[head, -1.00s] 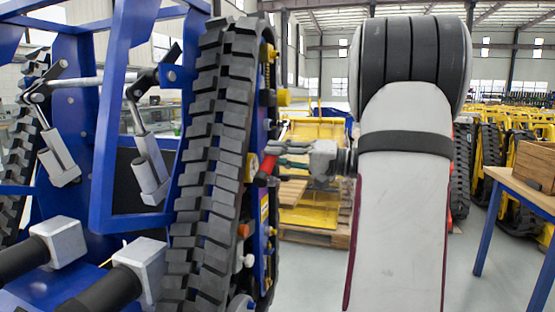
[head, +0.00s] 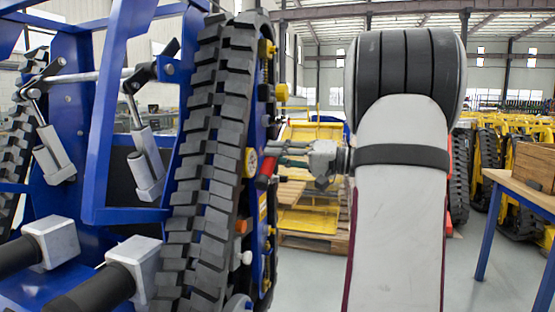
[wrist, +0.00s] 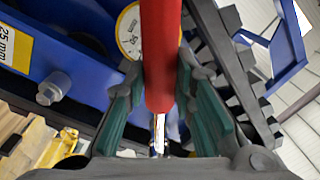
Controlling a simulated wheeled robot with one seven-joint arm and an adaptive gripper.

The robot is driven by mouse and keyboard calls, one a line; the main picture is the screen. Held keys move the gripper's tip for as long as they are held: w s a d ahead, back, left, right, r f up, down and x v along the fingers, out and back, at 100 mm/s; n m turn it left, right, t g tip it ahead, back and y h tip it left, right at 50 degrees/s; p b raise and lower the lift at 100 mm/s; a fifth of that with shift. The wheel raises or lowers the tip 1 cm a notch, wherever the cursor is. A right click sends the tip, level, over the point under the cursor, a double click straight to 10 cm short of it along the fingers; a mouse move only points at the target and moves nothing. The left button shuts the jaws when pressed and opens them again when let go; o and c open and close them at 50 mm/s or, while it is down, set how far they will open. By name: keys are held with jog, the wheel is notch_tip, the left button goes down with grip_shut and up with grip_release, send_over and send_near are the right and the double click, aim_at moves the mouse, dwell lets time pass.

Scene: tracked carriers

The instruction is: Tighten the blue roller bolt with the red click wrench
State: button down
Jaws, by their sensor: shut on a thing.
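My gripper (head: 283,153) is beside the outer face of the tracked carrier (head: 205,190), past its rubber track. In the wrist view, its green-padded fingers (wrist: 158,105) are shut on the red click wrench (wrist: 161,55). The red handle runs up out of the top of that view, and a silver part shows low between the fingers. A bit of red shows at the fingertips in the head view (head: 267,165). The wrench's working end is not clearly visible. I cannot make out a blue roller bolt, or whether the wrench touches one.
A round dial marked 50 (wrist: 130,32) lies behind the wrench. A silver bolt (wrist: 54,88) and a yellow 25 mm label (wrist: 15,47) are on the blue frame. A wooden pallet (head: 312,241) with yellow parts stands behind. A table (head: 520,190) is at right.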

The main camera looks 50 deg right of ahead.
jog(key=shift+w+d+f+n+b, duration=0.15)
jog(key=shift+d+f+n+b, duration=0.3)
jog(key=shift+b, duration=0.95)
jog(key=shift+f+n+b, duration=0.2)
jog(key=shift+n+b, duration=0.1)
jog(key=shift+n, duration=0.05)
jog(key=shift+w+d+f+n+b, duration=0.15)
jog(key=shift+d+f+n+b, duration=0.2)
jog(key=shift+b, duration=0.65)
jog(key=shift+w+d+f+n+b, duration=0.2)
jog(key=shift+d+f+n+b, duration=0.35)
jog(key=shift+b, duration=0.6)
jog(key=shift+w+d+f+n, duration=0.2)
jog(key=shift+d+f+n, duration=0.1)
jog(key=shift+d+n, duration=0.25)
jog(key=shift+w+d+f+n, duration=0.2)
jog(key=shift+d+f+n, duration=0.15)
jog(key=shift+n, duration=0.4)
